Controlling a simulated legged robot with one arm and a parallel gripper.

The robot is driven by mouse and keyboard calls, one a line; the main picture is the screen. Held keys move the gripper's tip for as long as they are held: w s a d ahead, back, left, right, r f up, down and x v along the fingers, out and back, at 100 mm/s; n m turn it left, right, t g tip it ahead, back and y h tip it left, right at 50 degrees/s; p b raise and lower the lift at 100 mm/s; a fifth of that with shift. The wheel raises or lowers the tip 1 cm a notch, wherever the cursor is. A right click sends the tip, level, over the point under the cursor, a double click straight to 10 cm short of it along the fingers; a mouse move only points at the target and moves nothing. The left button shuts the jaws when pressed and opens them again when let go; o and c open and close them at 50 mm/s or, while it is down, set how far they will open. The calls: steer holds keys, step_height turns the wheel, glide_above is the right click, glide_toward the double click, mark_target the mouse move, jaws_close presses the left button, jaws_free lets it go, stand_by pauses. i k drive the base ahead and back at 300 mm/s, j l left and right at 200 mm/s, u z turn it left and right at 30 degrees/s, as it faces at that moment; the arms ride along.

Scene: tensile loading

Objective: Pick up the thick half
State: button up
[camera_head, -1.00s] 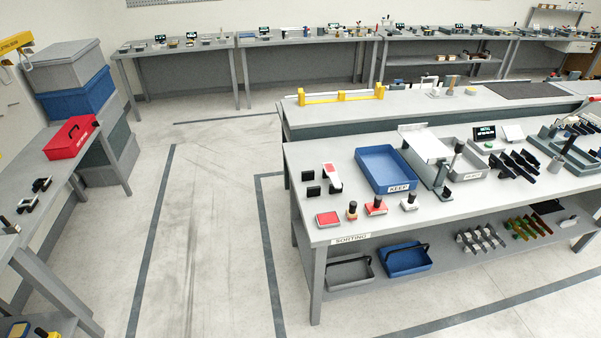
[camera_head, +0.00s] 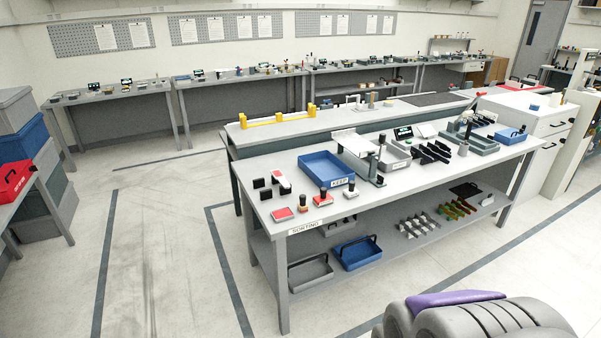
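I cannot make out a thick half at this size. The sorting table (camera_head: 330,208) stands ahead, with a blue KEEP tray (camera_head: 314,178) on its top. Several small black pieces lie right of the trays, among them a dark group (camera_head: 430,154). Two small black blocks (camera_head: 262,188) stand near the table's left end. A grey and purple rounded shape, which looks like part of my arm, is at the bottom right. My gripper's fingers do not show.
A grey tray (camera_head: 396,157) and red and white stamps (camera_head: 322,199) share the tabletop. The lower shelf holds a blue basket (camera_head: 358,253) and a grey one (camera_head: 310,272). A red toolbox (camera_head: 14,181) sits far left. The floor left of the table is clear.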

mark_target(278, 174)
steer(key=j+u, duration=0.2)
steer(key=i+j, duration=0.15)
steer(key=i, duration=0.3)
steer(key=i+j, duration=0.1)
steer(key=i, duration=0.4)
steer(key=i+j, duration=0.15)
steer(key=i, duration=0.3)
steer(key=i+l, duration=0.2)
steer(key=i, duration=0.25)
steer(key=i+l+z, duration=0.1)
steer(key=i, duration=0.35)
steer(key=l, duration=0.05)
